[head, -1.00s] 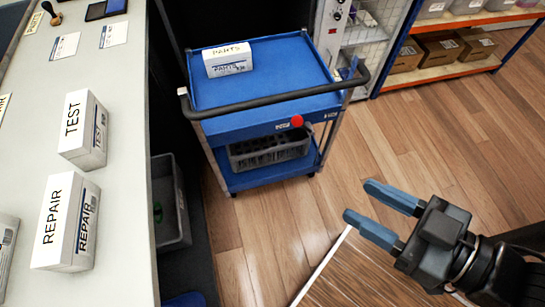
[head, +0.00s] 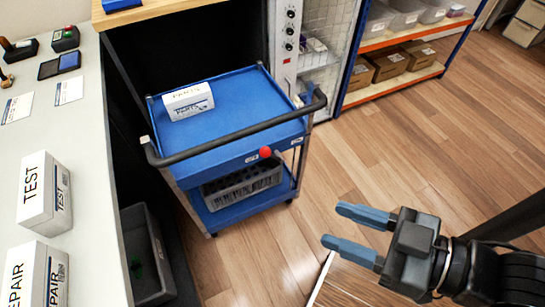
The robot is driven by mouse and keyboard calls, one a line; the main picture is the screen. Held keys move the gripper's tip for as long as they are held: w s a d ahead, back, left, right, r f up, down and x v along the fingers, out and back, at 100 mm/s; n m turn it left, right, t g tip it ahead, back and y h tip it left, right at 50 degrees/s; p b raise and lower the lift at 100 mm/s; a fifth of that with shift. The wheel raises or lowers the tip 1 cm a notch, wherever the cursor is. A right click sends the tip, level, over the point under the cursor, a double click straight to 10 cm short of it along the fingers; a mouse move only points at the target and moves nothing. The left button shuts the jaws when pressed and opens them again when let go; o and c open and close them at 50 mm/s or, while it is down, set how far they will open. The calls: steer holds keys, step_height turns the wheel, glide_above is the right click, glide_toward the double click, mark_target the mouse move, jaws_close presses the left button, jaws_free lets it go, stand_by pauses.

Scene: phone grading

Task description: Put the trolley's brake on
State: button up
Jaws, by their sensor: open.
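The blue two-shelf trolley (head: 232,110) stands on the wood floor left of centre in the head view. A dark push handle (head: 235,140) runs along its near side. A red round knob (head: 265,152) shows on the near side below the handle, by a small white label; I cannot tell whether the brake is on or off. A white PARTS box (head: 188,101) lies on the top shelf, and a grey crate (head: 242,186) sits on the lower one. My gripper (head: 345,229) is open and empty, its fingers pointing left, apart from the trolley and right of and nearer than the knob.
A light counter (head: 92,180) on the left carries the TEST (head: 45,192) and REPAIR (head: 36,275) boxes. A grey bin (head: 146,255) stands on the floor beside it. A wire cabinet and shelving (head: 392,80) are behind. The floor at right is clear.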

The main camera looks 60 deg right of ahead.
steer(key=shift+w+f, duration=0.1)
steer(key=shift+f, duration=0.1)
steer(key=shift+c, duration=0.7)
steer(key=w+f+m+t+b, duration=0.1)
steer(key=f+b, duration=0.1)
steer(key=f, duration=0.1)
steer(key=w+f+t+h+b, duration=0.1)
steer(key=w+f+b, duration=0.1)
steer(key=f+b, duration=0.1)
steer(key=w+f+m+t+b, duration=0.1)
steer(key=w+f+t+b, duration=0.1)
steer(key=f, duration=0.2)
steer(key=shift+w+a+f+m+h, duration=0.15)
steer(key=shift+w+a+m+h, duration=0.05)
steer(key=shift+a+m+h, duration=0.15)
jaws_close()
steer(key=w+d+f+m+g+h+b, duration=0.3)
steer(key=w+f+m+g+h+b, duration=0.2)
steer(key=w+f+m+h+b, duration=0.2)
steer(key=w+d+f+m+g+h+b, duration=0.3)
steer(key=w+f+m+g+h+b, duration=0.3)
steer(key=f+m+h+b, duration=0.3)
steer(key=w+d+f+m+g+h+b, duration=0.3)
steer(key=w+f+m+g+h+b, duration=0.2)
steer(key=f, duration=0.7)
steer(key=shift+w+d+f+m+g+h+b, duration=0.35)
steer(key=shift+w+m+h+b, duration=1)
steer(key=shift+m+h+b, duration=0.95)
steer(key=shift+m+h+p, duration=0.25)
steer(key=shift+m+p, duration=0.1)
